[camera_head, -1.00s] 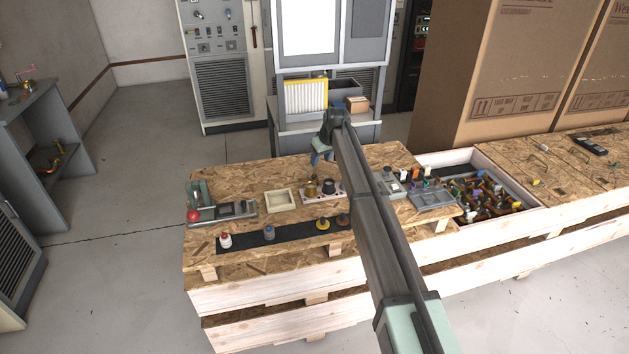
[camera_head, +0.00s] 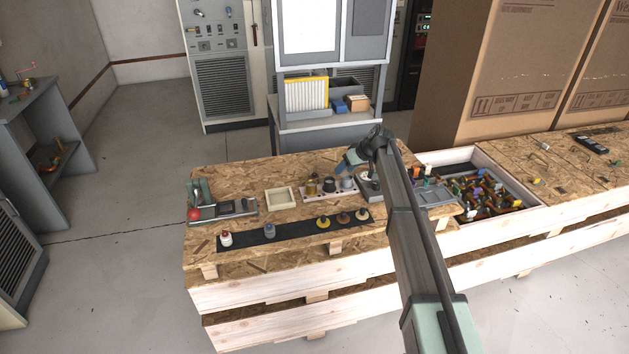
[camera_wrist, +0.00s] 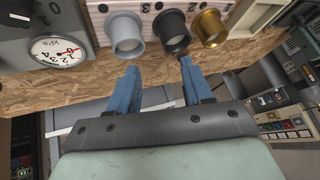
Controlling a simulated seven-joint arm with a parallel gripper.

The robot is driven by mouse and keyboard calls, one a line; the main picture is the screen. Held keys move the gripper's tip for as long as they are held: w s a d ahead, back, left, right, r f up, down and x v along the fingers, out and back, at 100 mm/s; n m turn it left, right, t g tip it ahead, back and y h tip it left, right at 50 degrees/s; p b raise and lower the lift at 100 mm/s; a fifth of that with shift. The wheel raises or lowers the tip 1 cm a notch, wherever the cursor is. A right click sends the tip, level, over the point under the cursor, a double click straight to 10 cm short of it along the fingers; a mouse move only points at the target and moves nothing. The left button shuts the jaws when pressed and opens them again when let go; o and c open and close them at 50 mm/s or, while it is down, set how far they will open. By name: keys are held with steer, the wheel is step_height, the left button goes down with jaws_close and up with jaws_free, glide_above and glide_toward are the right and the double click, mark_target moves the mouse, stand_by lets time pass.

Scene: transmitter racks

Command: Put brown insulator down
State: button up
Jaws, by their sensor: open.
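My gripper (camera_head: 345,166) is open and empty, just behind the right end of a white numbered rack (camera_head: 317,195). In the wrist view its blue fingers (camera_wrist: 158,75) stand apart, with nothing between them. A brown knob-like piece (camera_head: 343,218), which may be the brown insulator, stands upright on the black strip (camera_head: 296,231). A yellow piece (camera_head: 323,222) stands left of it and a dull brownish piece (camera_head: 362,215) right of it. The rack bears a grey cup (camera_wrist: 126,36), a black cup (camera_wrist: 171,31) and a brass cup (camera_wrist: 210,28).
A white-topped bottle (camera_head: 226,239) and a grey-blue bottle (camera_head: 269,231) stand on the strip's left part. An empty cream tray (camera_head: 281,198) lies left of the rack. A gauge (camera_wrist: 55,50) is close by in the wrist view. A bin of parts (camera_head: 500,207) lies right.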

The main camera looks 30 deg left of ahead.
steer(key=a+r+n+y, duration=0.1)
steer(key=a+r+n, duration=0.1)
steer(key=n+y, duration=0.1)
steer(key=n, duration=0.1)
glide_toward(316, 175)
steer(key=x, duration=0.4)
steer(key=shift+w, duration=0.3)
steer(key=shift+s+x, duration=0.2)
steer(key=shift+x, duration=2.55)
steer(key=shift+f, duration=0.1)
jaws_close()
